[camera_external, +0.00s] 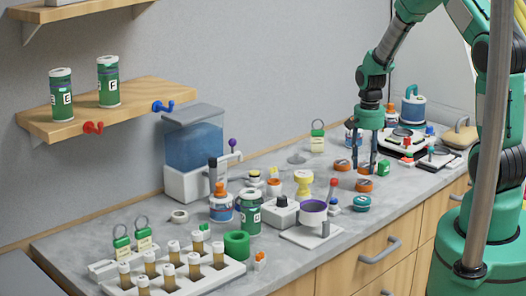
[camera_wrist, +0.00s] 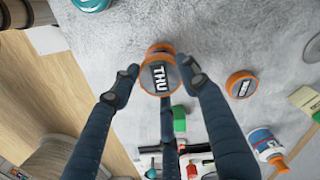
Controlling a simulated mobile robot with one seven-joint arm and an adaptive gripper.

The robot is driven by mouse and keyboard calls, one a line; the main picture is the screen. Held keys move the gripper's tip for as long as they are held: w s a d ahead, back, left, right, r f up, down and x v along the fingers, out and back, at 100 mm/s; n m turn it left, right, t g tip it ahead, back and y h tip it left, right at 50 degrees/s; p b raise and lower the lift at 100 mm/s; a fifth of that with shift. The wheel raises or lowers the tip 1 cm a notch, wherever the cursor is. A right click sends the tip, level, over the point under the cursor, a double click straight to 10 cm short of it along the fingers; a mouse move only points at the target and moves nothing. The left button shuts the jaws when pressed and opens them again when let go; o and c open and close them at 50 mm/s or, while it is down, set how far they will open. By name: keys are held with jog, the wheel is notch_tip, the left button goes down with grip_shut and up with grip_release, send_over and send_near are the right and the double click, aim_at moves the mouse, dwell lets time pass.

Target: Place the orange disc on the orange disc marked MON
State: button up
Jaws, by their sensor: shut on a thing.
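My gripper (camera_external: 363,166) is shut on an orange-rimmed disc with a dark top (camera_wrist: 162,78), whose white label seems to read THU. The disc sits between both fingertips, and the gripper (camera_wrist: 160,80) points down at the counter. Another orange disc (camera_external: 364,185) lies on the counter below; its rim shows behind the held disc in the wrist view (camera_wrist: 160,48), and its top is mostly hidden. A third orange disc (camera_external: 343,165) lies apart, farther back; it is right of the gripper in the wrist view (camera_wrist: 241,85). Its white label is too small to read surely.
A green block (camera_external: 383,168) stands close to the right of the gripper. A teal disc (camera_external: 361,203) lies near the counter's front edge. A white scale-like device (camera_external: 405,143) and a blue-and-white bottle (camera_wrist: 264,144) are nearby. Some bare grey counter (camera_wrist: 215,40) shows between the discs.

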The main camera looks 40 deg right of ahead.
aim_at(366, 165)
jog(key=shift+w, duration=0.1)
dwell(0.3)
jog(key=shift+f, duration=1.75)
jog(key=shift+f, duration=0.15)
jog(key=o, duration=1.2)
jog(key=shift+c, duration=0.2)
notch_tip(366, 165, up, 12)
jog(key=shift+r+p, duration=0.15)
jog(key=shift+p, duration=0.15)
